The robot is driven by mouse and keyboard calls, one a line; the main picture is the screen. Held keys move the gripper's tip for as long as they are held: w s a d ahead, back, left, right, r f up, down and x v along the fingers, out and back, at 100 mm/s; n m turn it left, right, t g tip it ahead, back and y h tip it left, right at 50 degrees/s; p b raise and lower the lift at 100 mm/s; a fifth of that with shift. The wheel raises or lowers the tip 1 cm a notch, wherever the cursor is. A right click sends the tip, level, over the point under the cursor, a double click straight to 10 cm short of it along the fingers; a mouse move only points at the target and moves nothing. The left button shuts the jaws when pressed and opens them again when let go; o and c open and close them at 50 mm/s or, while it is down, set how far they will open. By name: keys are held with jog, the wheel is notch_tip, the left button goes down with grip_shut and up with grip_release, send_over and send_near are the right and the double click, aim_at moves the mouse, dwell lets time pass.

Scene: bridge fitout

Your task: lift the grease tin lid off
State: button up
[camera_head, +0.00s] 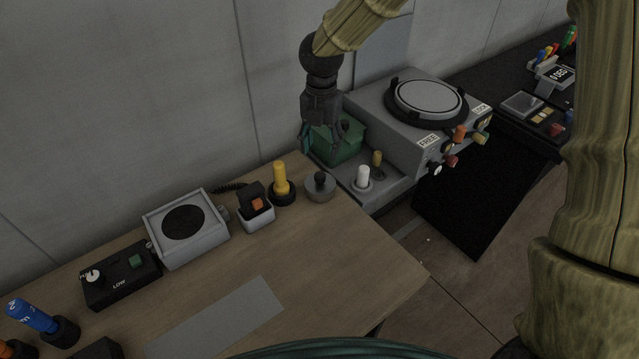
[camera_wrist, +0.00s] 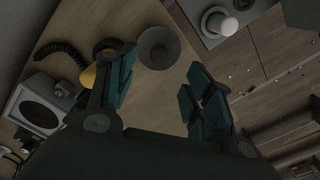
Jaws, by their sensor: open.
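The grease tin appears to be the small round grey tin (camera_head: 320,189) with a black knob on its lid, upright near the desk's far right corner. In the wrist view the tin (camera_wrist: 159,48) shows from above, beyond the fingertips and nearer the left finger. My gripper (camera_head: 322,148) is open and empty, pointing down. In the head view it appears above and behind the tin, in front of a green box (camera_head: 338,143). The wrist view shows its green finger pads (camera_wrist: 162,88) spread apart, with bare desk between them. No contact with the tin shows.
A yellow-handled item (camera_head: 281,184) and a black switch in a white holder (camera_head: 256,209) stand left of the tin. A grey console (camera_head: 390,130) with a white knob (camera_head: 362,178) stands to the right. The front desk area (camera_head: 350,260) is clear.

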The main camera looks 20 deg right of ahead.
send_over(321, 174)
jog(key=f, duration=0.4)
jog(key=shift+w+a+f+p, duration=0.1)
jog(key=shift+w+f+p, duration=0.1)
jog(key=shift+w+p, duration=0.1)
jog(key=shift+s+f+p, duration=0.25)
jog(key=shift+f+p, duration=0.05)
jog(key=shift+f, duration=0.65)
jog(key=shift+f+p, duration=0.4)
jog(key=shift+f, duration=1.65)
jog(key=c, duration=1.1)
